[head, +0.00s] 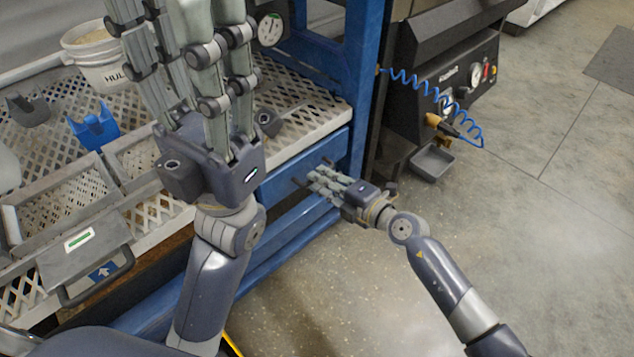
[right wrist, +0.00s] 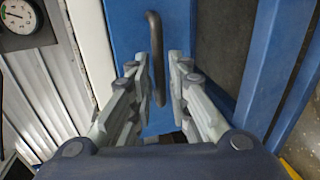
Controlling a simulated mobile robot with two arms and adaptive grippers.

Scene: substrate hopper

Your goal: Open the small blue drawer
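The small blue drawer (head: 285,179) has its blue front below the perforated metal shelf, in the middle of the head view. In the right wrist view its blue front (right wrist: 127,35) carries a dark bar handle (right wrist: 156,50). My right gripper (head: 318,180) is in front of the drawer. Its fingers (right wrist: 160,88) are apart on either side of the handle's near end, with gaps to it. Whether the drawer is shut is hard to tell. My left gripper (head: 180,30) is raised large in front of the bench, fingers spread and empty, hiding part of it.
A white bucket (head: 97,62), a blue bracket (head: 94,127) and metal trays (head: 68,195) are on the perforated bench at left. A blue post (head: 364,70) stands right of the drawer. A black machine with a coiled blue hose (head: 432,92) is beyond.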

